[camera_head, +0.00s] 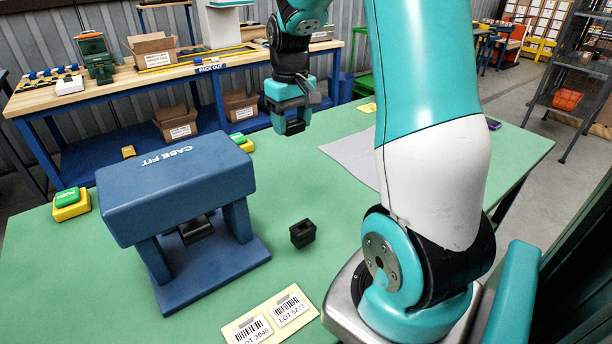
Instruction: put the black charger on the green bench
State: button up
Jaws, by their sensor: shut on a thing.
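My gripper (293,122) hangs above the far part of the green bench (330,285), pointing down. It is shut on a small dark block, which looks like the black charger (296,128); the jaws hide much of it. The held block appears above the bench top, but I cannot tell the exact gap. The green bench spans the foreground and runs to the right behind my arm.
A blue press marked CASE FIT (175,180) stands on the bench at left. A separate black block (303,233) sits right of it. Label cards (270,318) lie in front. A grey sheet (352,157) lies behind. A green push button (70,203) is at left.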

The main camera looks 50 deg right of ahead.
aim_at(295, 194)
notch_tip(295, 194, down, 18)
jog(key=shift+s+r, duration=0.1)
dwell(0.4)
jog(key=o, duration=0.9)
notch_tip(295, 194, up, 12)
